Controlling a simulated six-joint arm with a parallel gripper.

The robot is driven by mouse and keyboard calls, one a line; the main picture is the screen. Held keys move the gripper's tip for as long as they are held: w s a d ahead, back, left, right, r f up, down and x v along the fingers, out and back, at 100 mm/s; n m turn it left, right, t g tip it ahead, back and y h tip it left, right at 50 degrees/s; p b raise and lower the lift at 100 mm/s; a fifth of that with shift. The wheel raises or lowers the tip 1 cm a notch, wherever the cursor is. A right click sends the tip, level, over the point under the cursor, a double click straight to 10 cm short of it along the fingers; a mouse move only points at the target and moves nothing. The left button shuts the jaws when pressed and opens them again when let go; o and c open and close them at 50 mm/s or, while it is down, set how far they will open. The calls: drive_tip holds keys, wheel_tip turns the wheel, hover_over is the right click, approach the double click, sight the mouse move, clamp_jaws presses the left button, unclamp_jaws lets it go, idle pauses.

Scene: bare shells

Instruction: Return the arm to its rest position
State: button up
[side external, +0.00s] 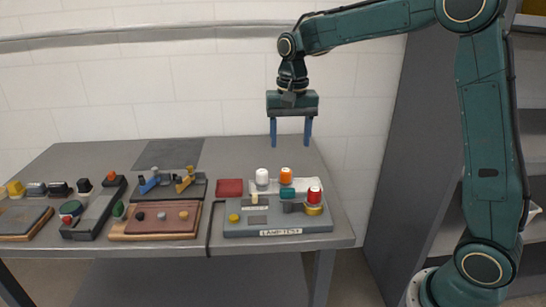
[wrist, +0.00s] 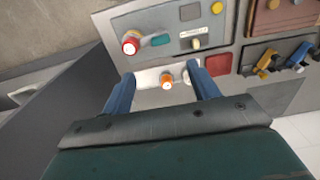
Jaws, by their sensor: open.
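My gripper (side external: 291,144) hangs from the green arm above the right part of the grey table, its two blue fingers apart and pointing down with nothing between them. In the wrist view the open fingers (wrist: 160,88) frame an orange knob and a white knob on the panel below, but they are well above it. The arm reaches left from its column at the right of the side view. The lamp test panel (side external: 275,230) lies below the gripper with a white knob (side external: 262,176), an orange knob (side external: 286,174) and a red knob (side external: 314,195).
The grey table (side external: 230,150) carries several other boards and tools on its left half, among them a brown board (side external: 155,220). A red pad (side external: 229,188) lies beside the panel. A grey shelf unit (side external: 385,140) stands behind the arm. The air around the gripper is clear.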

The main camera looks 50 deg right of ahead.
drive_tip(key=s+a+r+n+t, duration=0.1)
drive_tip(key=s+n, duration=0.3)
drive_tip(key=s, duration=0.8)
drive_tip(key=s+a+r+n+t, duration=0.2)
drive_tip(key=s+a+n+t, duration=0.1)
drive_tip(key=s, duration=1)
drive_tip(key=shift+s+a+n+t, duration=0.2)
drive_tip(key=shift+n+t, duration=0.5)
drive_tip(key=shift+n, duration=0.3)
